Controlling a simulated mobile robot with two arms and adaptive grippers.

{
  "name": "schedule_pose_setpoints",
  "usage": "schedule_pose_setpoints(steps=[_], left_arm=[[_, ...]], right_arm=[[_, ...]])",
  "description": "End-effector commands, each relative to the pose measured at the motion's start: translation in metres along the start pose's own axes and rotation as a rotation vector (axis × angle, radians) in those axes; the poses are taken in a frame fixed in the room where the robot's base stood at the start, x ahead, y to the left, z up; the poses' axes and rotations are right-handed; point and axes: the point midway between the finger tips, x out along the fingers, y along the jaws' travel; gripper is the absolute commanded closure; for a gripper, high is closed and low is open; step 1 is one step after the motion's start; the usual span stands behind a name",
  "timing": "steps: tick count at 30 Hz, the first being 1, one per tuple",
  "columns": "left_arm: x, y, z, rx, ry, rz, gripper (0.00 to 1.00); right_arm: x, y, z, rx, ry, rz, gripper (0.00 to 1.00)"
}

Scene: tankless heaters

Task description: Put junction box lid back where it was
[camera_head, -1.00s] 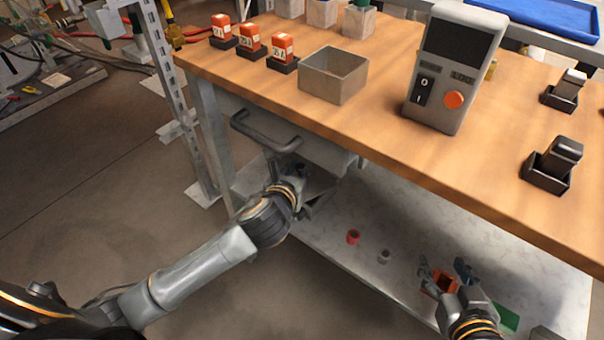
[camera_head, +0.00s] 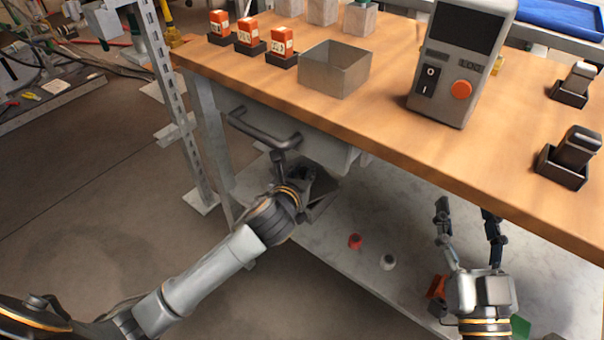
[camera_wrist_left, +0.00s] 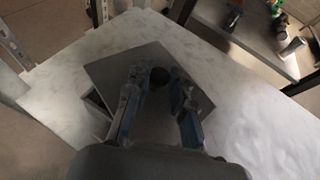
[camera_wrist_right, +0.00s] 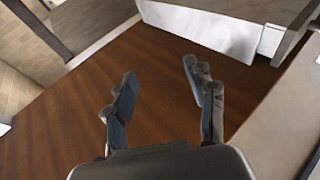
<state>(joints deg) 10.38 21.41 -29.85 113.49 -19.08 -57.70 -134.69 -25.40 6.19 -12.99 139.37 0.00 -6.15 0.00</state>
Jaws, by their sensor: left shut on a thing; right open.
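The junction box lid is a dark grey square plate (camera_wrist_left: 138,62) with a round dark knob (camera_wrist_left: 158,78). My left gripper (camera_wrist_left: 158,86) is shut on that knob. In the head view my left gripper (camera_head: 292,172) is under the workbench, below the drawer handle, and partly covers the lid. In the left wrist view a dark box edge (camera_wrist_left: 95,103) shows under the lid's left side; whether lid and box touch cannot be told. My right gripper (camera_head: 468,212) is open and empty at the bench's front edge; its spread fingers also show in the right wrist view (camera_wrist_right: 160,82).
The wooden workbench (camera_head: 400,145) overhangs a pale lower shelf (camera_head: 350,285). A drawer handle (camera_head: 262,130) juts out close above my left gripper. A red piece (camera_head: 355,241) and a grey piece (camera_head: 388,262) stand on the shelf. An open metal box (camera_head: 352,78) stands on the bench.

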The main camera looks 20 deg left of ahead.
Motion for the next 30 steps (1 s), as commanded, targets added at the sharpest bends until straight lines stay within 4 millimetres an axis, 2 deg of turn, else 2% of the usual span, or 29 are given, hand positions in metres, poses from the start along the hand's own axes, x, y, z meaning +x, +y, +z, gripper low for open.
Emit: schedule_pose_setpoints(steps=[9, 10, 12, 13, 25, 30], left_arm=[[0.001, 0.0, -0.001, 0.001, -0.001, 0.0, 1.0], [0.001, 0.0, -0.001, 0.0, -0.001, 0.0, 0.71], [0.001, 0.0, -0.001, 0.0, -0.001, 0.0, 0.57], [0.001, 0.0, -0.001, 0.0, -0.001, 0.0, 0.55], [-0.003, 0.0, 0.001, 0.0, 0.0, 0.0, 0.55], [-0.018, 0.0, 0.002, 0.002, 0.0, -0.001, 0.55]], right_arm=[[0.0, 0.0, 0.002, 0.0, -0.016, 0.001, 0.45], [0.0, 0.0, 0.003, 0.0, -0.018, 0.001, 0.45], [0.0, 0.0, 0.003, 0.0, -0.018, 0.001, 0.45], [0.0, 0.001, 0.003, 0.0, -0.018, 0.001, 0.45], [0.0, 0.001, 0.0, -0.001, -0.007, 0.001, 0.45], [-0.004, 0.003, 0.024, -0.004, -0.153, 0.007, 0.45]])
